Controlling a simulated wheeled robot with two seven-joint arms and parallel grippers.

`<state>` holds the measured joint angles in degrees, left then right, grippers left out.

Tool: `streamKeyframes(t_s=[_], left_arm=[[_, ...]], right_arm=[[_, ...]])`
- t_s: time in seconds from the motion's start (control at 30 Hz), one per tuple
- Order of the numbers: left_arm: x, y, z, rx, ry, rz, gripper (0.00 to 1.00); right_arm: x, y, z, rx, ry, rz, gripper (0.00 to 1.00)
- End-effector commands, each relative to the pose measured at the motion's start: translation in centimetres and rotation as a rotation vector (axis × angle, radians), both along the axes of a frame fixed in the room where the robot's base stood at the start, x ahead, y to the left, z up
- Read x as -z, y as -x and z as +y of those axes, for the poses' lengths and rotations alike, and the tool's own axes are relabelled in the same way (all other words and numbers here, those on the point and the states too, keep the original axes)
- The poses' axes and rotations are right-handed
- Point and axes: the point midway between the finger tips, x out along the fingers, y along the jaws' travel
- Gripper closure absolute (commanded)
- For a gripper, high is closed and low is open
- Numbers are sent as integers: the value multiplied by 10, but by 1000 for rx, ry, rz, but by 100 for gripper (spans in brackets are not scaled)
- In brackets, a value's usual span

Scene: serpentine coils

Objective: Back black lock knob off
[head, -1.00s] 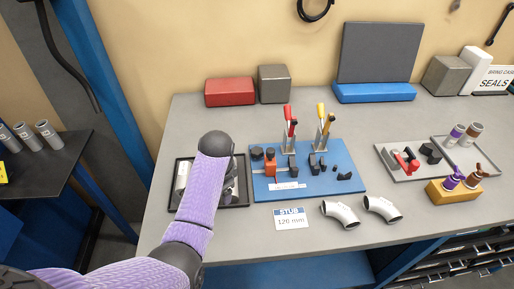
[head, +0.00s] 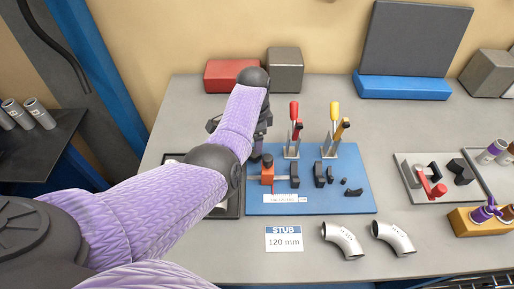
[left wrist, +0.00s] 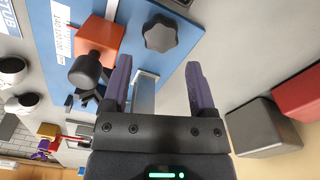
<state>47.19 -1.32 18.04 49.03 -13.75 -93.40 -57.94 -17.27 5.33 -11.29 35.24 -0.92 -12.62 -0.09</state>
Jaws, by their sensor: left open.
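A black lobed knob (left wrist: 160,33) stands on the blue board (left wrist: 190,22) near its edge in the left wrist view. In the head view, a dark knob (head: 255,151) shows at the board's left, partly covered by my gripper. Beside it is an orange block (head: 267,170); in the left wrist view the orange block (left wrist: 99,40) has a round black knob (left wrist: 85,72) near it. My left gripper (left wrist: 158,85) is open and empty, with the lobed knob ahead, between the lines of its fingers and apart from them. My right gripper is not in view.
Two toggle clamps with a red handle (head: 294,112) and a yellow handle (head: 335,112) stand at the board's back. A red block (head: 230,75) and a grey block (head: 285,70) lie behind. Two pipe elbows (head: 342,240) and a stub card (head: 284,239) lie in front.

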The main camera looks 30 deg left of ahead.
Motion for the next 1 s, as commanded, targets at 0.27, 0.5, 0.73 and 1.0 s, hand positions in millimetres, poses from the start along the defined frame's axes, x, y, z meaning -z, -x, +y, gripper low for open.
streamKeyframes(t_s=[0.27, 0.5, 0.73, 1.0], left_arm=[[54, 0, 0, 0, 1, 1, 26], [55, 0, 0, -1, -1, -1, 26], [55, 0, 0, -1, -1, -1, 62], [55, 0, 0, -2, -1, -1, 100]], right_arm=[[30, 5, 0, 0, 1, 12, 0], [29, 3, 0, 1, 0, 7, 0], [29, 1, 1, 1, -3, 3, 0], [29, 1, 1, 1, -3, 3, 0]])
